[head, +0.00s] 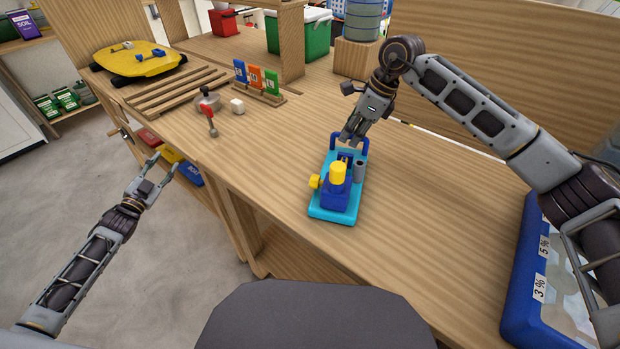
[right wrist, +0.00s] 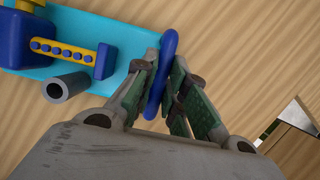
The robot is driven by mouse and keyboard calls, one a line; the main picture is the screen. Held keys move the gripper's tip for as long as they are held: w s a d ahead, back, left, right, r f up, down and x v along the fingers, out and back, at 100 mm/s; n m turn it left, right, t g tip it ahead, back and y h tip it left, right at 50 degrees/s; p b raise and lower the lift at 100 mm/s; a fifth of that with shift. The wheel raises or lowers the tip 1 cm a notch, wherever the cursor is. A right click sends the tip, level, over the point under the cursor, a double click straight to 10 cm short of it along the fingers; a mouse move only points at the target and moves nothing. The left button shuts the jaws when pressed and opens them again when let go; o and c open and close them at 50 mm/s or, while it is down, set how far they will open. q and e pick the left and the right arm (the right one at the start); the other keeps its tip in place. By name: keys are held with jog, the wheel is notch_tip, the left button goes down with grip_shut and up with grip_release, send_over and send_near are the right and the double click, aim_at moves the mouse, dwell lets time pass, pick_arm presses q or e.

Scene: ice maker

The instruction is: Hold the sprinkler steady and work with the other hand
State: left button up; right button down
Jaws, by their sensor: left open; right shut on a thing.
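The sprinkler (head: 337,194) stands upright on the wooden table. It has a light-blue base, a dark-blue body, a yellow knob on top, a yellow piece on its left side and a grey tube. My right gripper (head: 352,138) is shut on the blue handle at the sprinkler's far end. My left gripper (head: 158,166) is open and empty, off the table's left edge and away from the sprinkler.
A slatted wooden pallet (head: 175,92) lies at the back left. A blue-rimmed tray (head: 517,290) is at right. The table around the sprinkler is clear.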

pick_arm(q)
notch_tip(320, 180, up, 17)
jog(key=m+t+h, duration=0.2)
jog(key=m+h, duration=0.4)
jog(key=s+d+f+m+g+h, duration=0.1)
jog(key=s+d+m+g+h, duration=0.2)
jog(key=d+m+g, duration=0.5)
jog(key=s+d+f+m+g+h, duration=0.2)
jog(key=d+m+g, duration=0.5)
jog(key=d+m, duration=0.4)
jog(key=s+d+f+m+g+h, duration=0.2)
jog(key=s+d+m+g+h, duration=0.2)
jog(key=d, duration=1.4)
jog(key=shift+s+d+m+g+h, duration=0.15)
jog(key=shift+s+m+g, duration=0.15)
jog(key=shift+m+g, duration=0.6)
jog(key=shift+s+d+m+g+h, duration=0.1)
jog(key=shift+s+m+g, duration=0.4)
jog(key=shift+m, duration=0.75)
jog(key=shift+s+d+m+g+h, duration=0.1)
jog(key=shift+s+m+g+h, duration=0.05)
jog(key=shift+m+g, duration=0.85)
jog(key=shift+s+d+f+m+y, duration=0.2)
jog(key=shift+s+d+m+y, duration=0.1)
jog(key=shift+d+m, duration=0.1)
jog(key=shift+w, duration=0.1)
jog(key=shift+d, duration=0.2)
